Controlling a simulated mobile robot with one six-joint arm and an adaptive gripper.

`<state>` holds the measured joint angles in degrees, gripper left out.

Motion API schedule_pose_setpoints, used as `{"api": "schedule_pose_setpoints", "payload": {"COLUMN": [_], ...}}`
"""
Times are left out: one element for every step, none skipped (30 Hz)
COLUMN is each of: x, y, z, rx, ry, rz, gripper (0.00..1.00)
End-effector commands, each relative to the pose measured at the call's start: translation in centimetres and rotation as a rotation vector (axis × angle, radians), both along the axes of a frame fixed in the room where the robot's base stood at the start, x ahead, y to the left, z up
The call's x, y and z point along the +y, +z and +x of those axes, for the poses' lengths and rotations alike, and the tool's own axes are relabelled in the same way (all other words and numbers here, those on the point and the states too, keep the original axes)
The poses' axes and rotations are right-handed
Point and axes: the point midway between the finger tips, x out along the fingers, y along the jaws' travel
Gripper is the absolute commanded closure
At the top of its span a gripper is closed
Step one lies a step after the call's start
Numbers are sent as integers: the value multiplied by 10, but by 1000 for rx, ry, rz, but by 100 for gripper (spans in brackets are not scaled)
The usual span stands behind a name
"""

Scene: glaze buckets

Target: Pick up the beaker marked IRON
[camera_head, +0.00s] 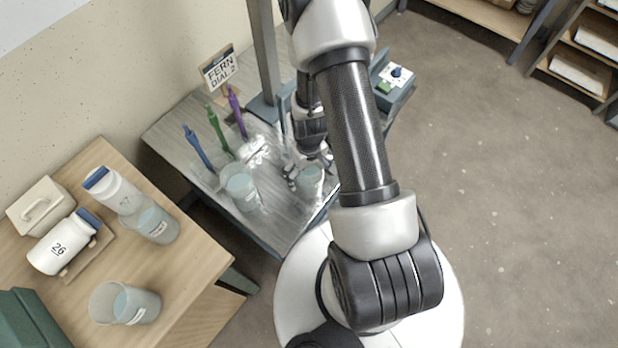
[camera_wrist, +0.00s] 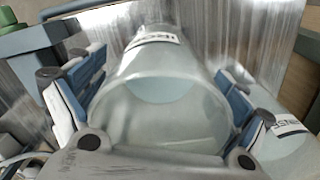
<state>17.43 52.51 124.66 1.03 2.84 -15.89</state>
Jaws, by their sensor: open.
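A clear beaker (camera_head: 311,182) with pale contents stands on the grey metal table, partly hidden by my gripper (camera_head: 307,170). In the wrist view the same beaker (camera_wrist: 165,105) fills the middle, between the open, blue-padded fingers of my gripper (camera_wrist: 155,100). Its white label (camera_wrist: 152,41) is turned and too blurred for me to read. A second labelled beaker (camera_head: 240,190) stands to its left on the same table, and it shows at the right edge of the wrist view (camera_wrist: 284,140). I cannot tell which beaker is marked IRON.
Blue, green and purple upright tools (camera_head: 219,132) stand behind the beakers, near a sign reading FERN DIAL 2 (camera_head: 219,70). A control box (camera_head: 392,80) sits at the table's far right. The wooden table (camera_head: 190,262) holds more beakers (camera_head: 125,304) and white jars (camera_head: 62,245).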

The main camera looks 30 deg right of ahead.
Motion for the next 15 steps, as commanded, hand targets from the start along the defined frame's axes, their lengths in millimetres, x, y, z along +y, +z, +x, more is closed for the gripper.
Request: {"api": "schedule_pose_setpoints", "payload": {"x": [0,0,0,0,0,0,0,0,0,0,0,0,0,0,0], "y": [0,1,1,1,1,1,1,1,1,1,1,1,1,1,1], "z": [0,0,0,0,0,0,0,0,0,0,0,0,0,0,0], "rx": [-1,-1,-1,-1,-1,-1,-1,0,0,0,0,0,0,0,0], "ry": [0,0,0,0,0,0,0,0,0,0,0,0,0,0,0], "rz": [0,0,0,0,0,0,0,0,0,0,0,0,0,0,0], "gripper": [8,8,8,8,9,12,14,16,19,20,22,25,27,29,32]}}
